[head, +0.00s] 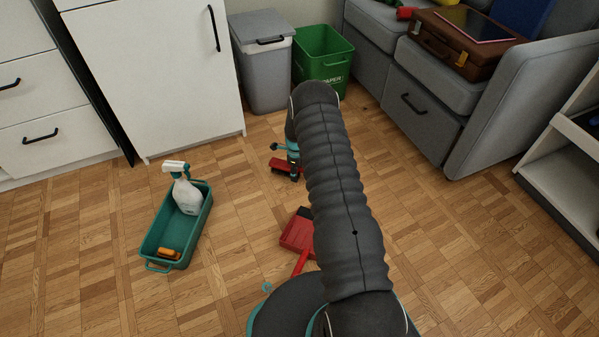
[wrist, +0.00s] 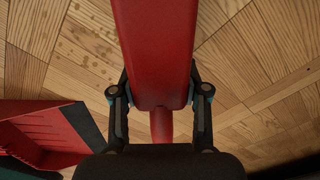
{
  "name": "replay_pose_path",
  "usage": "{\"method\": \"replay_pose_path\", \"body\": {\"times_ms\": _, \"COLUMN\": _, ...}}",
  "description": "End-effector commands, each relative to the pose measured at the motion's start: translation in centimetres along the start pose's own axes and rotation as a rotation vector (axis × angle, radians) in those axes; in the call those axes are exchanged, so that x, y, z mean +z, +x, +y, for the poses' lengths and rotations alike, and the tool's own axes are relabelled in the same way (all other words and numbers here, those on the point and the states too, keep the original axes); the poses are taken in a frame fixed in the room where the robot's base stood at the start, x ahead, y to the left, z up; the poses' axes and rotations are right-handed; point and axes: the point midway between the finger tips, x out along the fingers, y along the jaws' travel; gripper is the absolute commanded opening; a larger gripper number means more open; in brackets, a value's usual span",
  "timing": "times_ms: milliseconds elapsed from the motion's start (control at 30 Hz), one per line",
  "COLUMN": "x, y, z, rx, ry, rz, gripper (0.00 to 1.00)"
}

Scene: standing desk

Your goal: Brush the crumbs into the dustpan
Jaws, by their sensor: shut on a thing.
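My gripper (wrist: 160,96) is shut on the red brush (wrist: 155,45), with one finger on each side of it. In the head view, the gripper (head: 293,158) is low near the floor, partly hidden behind my arm, and the brush (head: 280,166) shows beside it. The red dustpan (head: 297,229) lies on the floor nearer to me, partly hidden by my arm. It also shows at the lower left of the wrist view (wrist: 38,128), with a dark lip. Small brownish crumbs (wrist: 85,48) lie on the floor left of the brush. The brush's bristles are hidden.
A teal caddy (head: 160,234) with a spray bottle (head: 187,194) and an orange item (head: 168,254) stands at left. A grey bin (head: 265,75), green paper bin (head: 328,62), white cabinet (head: 155,75) and grey sofa (head: 430,125) line the back. Floor between is clear.

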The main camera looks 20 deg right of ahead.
Motion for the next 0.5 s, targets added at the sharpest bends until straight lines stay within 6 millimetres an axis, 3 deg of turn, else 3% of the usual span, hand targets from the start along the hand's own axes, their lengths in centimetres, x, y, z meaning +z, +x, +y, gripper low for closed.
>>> {"method": "replay_pose_path", "body": {"times_ms": 167, "x": 0.1, "y": -0.2, "z": 0.4, "rx": -0.001, "ry": 0.001, "rz": 0.0, "gripper": 0.18}}
{"method": "replay_pose_path", "body": {"times_ms": 500, "x": -1.6, "y": -0.1, "z": 2.2, "rx": 0.0, "ry": 0.0, "rz": 0.0, "gripper": 0.18}}
